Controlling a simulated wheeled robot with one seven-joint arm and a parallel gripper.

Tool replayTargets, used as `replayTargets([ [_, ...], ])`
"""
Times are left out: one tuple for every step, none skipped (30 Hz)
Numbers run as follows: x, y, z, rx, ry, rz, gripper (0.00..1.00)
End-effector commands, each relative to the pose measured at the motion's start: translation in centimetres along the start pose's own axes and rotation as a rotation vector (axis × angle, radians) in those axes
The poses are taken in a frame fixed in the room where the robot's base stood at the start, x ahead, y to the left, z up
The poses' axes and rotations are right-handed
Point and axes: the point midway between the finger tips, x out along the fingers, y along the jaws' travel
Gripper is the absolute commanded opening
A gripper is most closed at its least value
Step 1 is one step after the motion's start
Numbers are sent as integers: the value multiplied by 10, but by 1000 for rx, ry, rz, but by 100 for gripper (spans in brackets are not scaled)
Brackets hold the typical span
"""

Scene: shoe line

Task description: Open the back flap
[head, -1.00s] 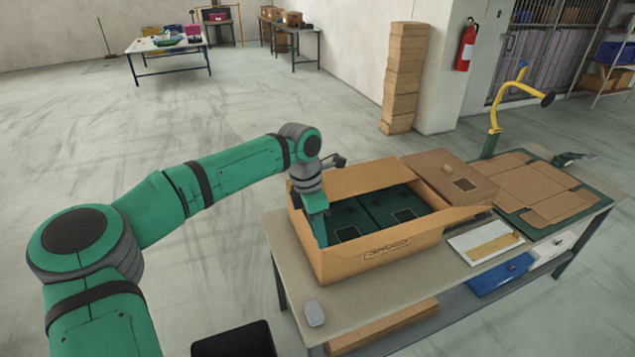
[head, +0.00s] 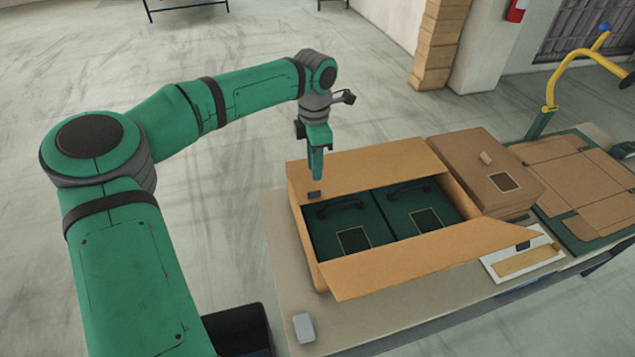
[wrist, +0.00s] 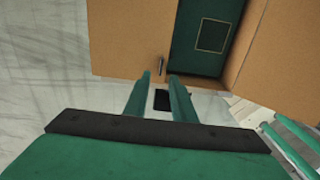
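An open brown cardboard box (head: 306,245) stands on the table with two dark green boxes (head: 345,228) inside. Its back flap (head: 375,163) is raised along the far side; whether it leans inward is hard to tell. A small dark tab (head: 314,194) shows at its left end. The front flap (head: 420,265) slopes outward. My gripper (head: 316,177) points down at the back flap's left end. In the wrist view, my gripper (wrist: 160,76) has its fingers apart, beside the flap edge (wrist: 125,45). A small metallic piece (wrist: 162,66) shows between the fingertips; contact is unclear.
A closed brown box (head: 485,170) stands right of the open box. Beyond it lies flat cardboard (head: 580,175) on a green board with a yellow arm (head: 560,75). A white tray (head: 522,262) and a small grey block (head: 304,328) lie in front.

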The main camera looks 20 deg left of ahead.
Motion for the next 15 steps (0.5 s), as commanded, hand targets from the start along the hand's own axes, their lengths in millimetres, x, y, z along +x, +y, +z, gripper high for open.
replayTargets([
  [10, 0, -1, -1, 0, -3, 23],
  [16, 0, -1, -2, -1, -3, 23],
  [23, -1, -1, -2, 0, -4, 23],
  [28, 0, -1, -1, 0, -3, 23],
  [34, -1, 0, -1, 0, -2, 23],
  [41, -1, 0, -1, -1, -3, 23],
  [46, -1, 0, 0, -1, -3, 23],
  [51, -1, 0, 0, 0, -3, 23],
  [56, -1, 1, 1, 0, -2, 23],
  [60, -1, 1, 2, 0, -1, 23],
  [64, -1, 1, 2, -1, -1, 23],
  [69, -1, 2, 2, -1, -2, 23],
  [72, -1, 2, 2, -1, -2, 23],
  [74, -1, 2, 2, -1, -1, 23],
  [77, -1, 2, 3, 0, -1, 23],
])
